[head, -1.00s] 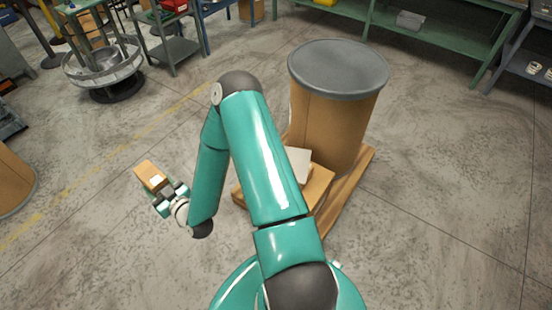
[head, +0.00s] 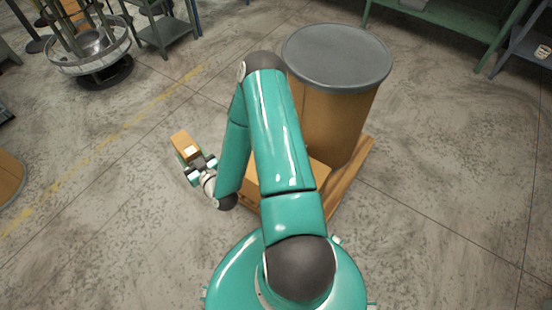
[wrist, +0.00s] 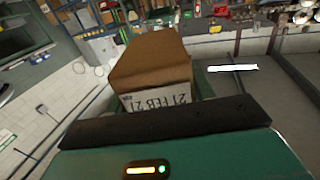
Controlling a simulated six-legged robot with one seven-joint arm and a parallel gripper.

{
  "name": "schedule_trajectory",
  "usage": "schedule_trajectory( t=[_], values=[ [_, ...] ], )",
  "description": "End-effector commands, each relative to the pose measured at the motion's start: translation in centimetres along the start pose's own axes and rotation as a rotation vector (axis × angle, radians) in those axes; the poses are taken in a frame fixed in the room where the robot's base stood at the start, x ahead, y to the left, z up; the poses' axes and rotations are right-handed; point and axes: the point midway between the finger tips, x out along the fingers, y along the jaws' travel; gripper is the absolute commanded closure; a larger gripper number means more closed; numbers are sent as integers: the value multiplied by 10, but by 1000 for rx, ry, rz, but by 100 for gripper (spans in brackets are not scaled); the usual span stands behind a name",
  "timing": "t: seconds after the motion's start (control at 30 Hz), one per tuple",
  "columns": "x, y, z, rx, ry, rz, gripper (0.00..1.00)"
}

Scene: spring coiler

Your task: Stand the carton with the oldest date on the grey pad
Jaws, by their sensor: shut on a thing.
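My gripper (head: 199,165) is shut on a small brown carton (head: 181,139) and holds it out to the left of the arm, over the floor. The carton also shows in the wrist view (wrist: 150,58), beyond the gripper body, tilted in the picture. Its white label (wrist: 160,100) bears a printed date that appears upside down and seems to read 21 FEB 21. I cannot make out a grey pad now; my arm covers much of the area by the drum. No other dated carton can be made out.
A large brown drum with a grey lid (head: 337,58) stands on a wooden pallet (head: 350,185). A brown box (head: 318,172) on the pallet is partly behind my arm. A green bench (head: 440,25) stands at the back.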

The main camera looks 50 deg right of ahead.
Motion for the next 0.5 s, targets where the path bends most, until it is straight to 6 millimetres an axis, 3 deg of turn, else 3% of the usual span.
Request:
schedule_trajectory(
  t=[0.03, 0.2, 0.4, 0.5],
  values=[
    [-9, 27, 11, 1, -3, 48, 89],
    [-50, 106, 41, -1, -3, 192, 89],
    [-119, 186, 74, -1, -4, 357, 89],
    [-155, 215, 88, 0, -5, 426, 89]
  ],
)
